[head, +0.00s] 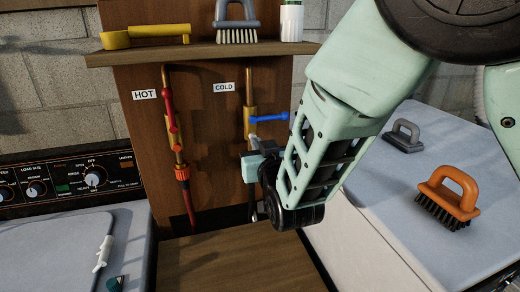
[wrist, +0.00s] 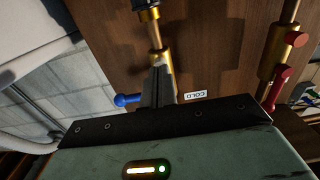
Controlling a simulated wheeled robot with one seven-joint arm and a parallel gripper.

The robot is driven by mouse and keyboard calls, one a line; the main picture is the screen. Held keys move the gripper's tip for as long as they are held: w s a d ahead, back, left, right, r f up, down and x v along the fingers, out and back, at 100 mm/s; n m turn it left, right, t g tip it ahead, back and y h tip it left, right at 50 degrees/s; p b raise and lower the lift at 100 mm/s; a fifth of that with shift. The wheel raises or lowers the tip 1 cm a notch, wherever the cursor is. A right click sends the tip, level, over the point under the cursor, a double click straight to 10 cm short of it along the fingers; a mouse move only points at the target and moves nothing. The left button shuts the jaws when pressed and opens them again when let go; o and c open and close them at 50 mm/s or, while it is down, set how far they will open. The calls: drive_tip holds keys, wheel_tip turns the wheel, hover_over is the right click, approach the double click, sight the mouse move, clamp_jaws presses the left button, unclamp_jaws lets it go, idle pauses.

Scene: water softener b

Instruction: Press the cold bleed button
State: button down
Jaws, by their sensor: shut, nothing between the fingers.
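The cold line is a brass pipe and valve (head: 249,122) below the white COLD label (head: 223,87) on the wooden panel. Its blue lever handle (head: 269,117) points right. My gripper (head: 253,139) is shut and empty, low at the cold valve just under the blue handle. In the wrist view, which is turned over, the shut fingers (wrist: 161,66) lie over the brass cold pipe (wrist: 155,36). The blue handle (wrist: 126,99) is left of them, the COLD label (wrist: 195,95) right. The cold bleed button cannot be made out; the fingers cover part of the valve. Contact cannot be told.
The hot line with red handles (head: 172,112) stands left of the cold one. A shelf (head: 190,51) above holds a yellow tool (head: 145,35), a grey brush (head: 237,24) and a white can. Washer left; white appliance right with an orange brush (head: 450,195).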

drive_tip(key=shift+w, duration=0.15)
drive_tip(key=shift+w+a, duration=0.2)
drive_tip(key=shift+w, duration=0.25)
idle(2.6)
drive_tip(key=shift+b+v, duration=0.75)
drive_tip(key=shift+v, duration=2)
